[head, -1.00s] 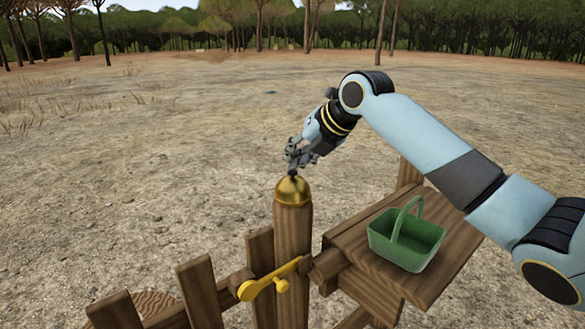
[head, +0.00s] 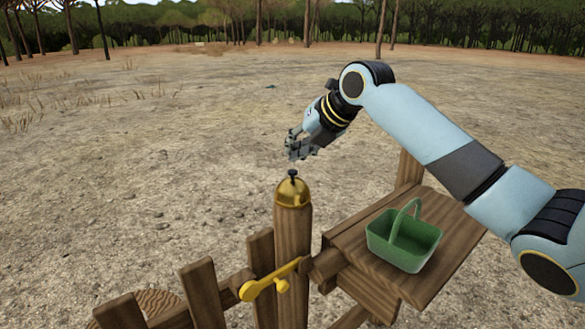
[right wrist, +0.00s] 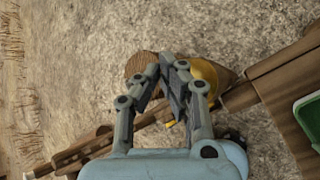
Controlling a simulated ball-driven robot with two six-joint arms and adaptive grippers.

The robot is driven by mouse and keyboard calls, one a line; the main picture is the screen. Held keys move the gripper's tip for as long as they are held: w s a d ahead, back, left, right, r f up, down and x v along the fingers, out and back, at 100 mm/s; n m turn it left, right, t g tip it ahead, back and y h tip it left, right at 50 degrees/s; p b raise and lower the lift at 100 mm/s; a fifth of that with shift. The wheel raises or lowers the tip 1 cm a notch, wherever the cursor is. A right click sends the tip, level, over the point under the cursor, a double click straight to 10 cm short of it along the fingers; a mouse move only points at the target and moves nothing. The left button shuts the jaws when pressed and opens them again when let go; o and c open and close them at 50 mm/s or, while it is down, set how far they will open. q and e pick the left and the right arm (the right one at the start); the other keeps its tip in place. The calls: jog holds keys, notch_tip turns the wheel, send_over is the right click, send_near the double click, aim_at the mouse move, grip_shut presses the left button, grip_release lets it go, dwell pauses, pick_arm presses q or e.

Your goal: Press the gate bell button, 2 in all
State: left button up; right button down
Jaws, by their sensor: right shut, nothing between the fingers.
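The gate bell (head: 292,193) is a brass dome on top of a wooden post, with a small dark button (head: 292,174) standing up from its top. My right gripper (head: 291,158) is shut and empty, just above the button, with a small gap between them. In the right wrist view the fingers (right wrist: 160,66) of this gripper are seen close up, and part of the brass bell (right wrist: 206,76) shows behind them. The button is hidden there. My left gripper is in neither view.
A wooden shelf (head: 345,243) to the right of the post carries a green basket (head: 404,248). A yellow latch (head: 262,285) sits on the fence below the bell. Fence pickets (head: 201,292) stand at the lower left. The ground beyond is open.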

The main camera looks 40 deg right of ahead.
notch_tip(320, 180, up, 4)
jog(key=p, duration=0.3)
jog(key=shift+r, duration=0.25)
jog(key=shift+f, duration=0.1)
dwell(1.6)
